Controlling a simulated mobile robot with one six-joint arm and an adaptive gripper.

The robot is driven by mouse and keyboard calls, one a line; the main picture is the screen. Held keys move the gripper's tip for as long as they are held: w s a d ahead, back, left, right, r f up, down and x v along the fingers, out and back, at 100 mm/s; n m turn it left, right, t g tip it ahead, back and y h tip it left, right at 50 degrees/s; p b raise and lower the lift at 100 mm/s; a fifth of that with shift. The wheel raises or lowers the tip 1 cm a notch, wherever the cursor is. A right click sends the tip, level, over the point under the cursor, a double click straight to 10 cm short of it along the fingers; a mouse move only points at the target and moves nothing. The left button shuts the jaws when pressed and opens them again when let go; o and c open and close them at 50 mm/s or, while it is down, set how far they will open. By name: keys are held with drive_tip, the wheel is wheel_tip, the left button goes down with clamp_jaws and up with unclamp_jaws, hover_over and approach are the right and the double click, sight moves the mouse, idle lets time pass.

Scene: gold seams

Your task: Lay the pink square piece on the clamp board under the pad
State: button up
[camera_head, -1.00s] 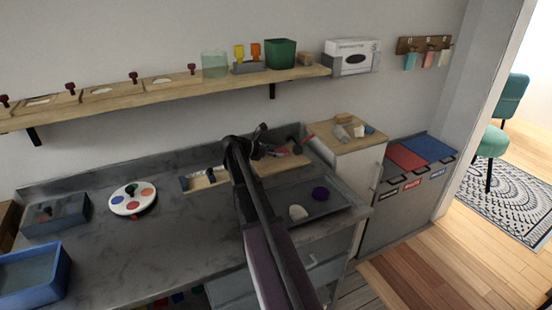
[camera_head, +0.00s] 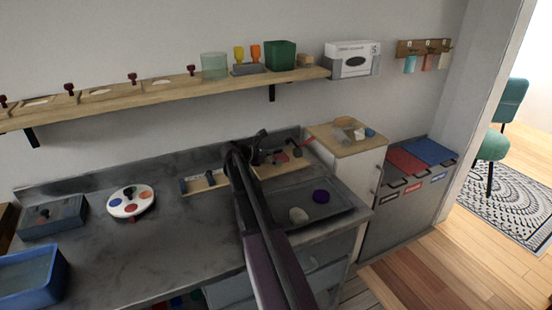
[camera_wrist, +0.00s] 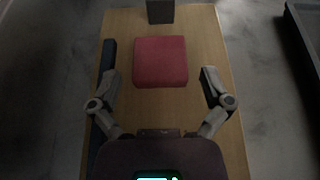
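In the wrist view the pink square piece (camera_wrist: 160,62) lies flat on a wooden board (camera_wrist: 207,50). My gripper (camera_wrist: 160,80) is open, with its fingers on either side of the piece and a visible gap to each. A dark block (camera_wrist: 160,11) stands at the board's far end, and a dark bar (camera_wrist: 107,58) runs along its left side. In the head view my gripper (camera_head: 258,143) is over the right-hand wooden board (camera_head: 264,171), where a small reddish patch (camera_head: 282,157) shows. I cannot tell the clamp pad for certain; my arm hides part of this area.
A dark tray (camera_head: 338,214) holding a white and a purple object lies in front of that board. A second wooden board (camera_head: 207,185) lies left of my arm. A round palette (camera_head: 130,203) and a blue bin (camera_head: 40,282) are farther left. The countertop between is clear.

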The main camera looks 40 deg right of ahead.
drive_tip(key=shift+r, duration=0.2)
drive_tip(key=shift+w+a+r+p, duration=0.1)
drive_tip(key=shift+a+r+p, duration=0.05)
drive_tip(key=shift+a+p, duration=0.15)
drive_tip(key=p+v, duration=0.4)
drive_tip(key=v, duration=0.7)
drive_tip(key=shift+a, duration=0.2)
idle(0.4)
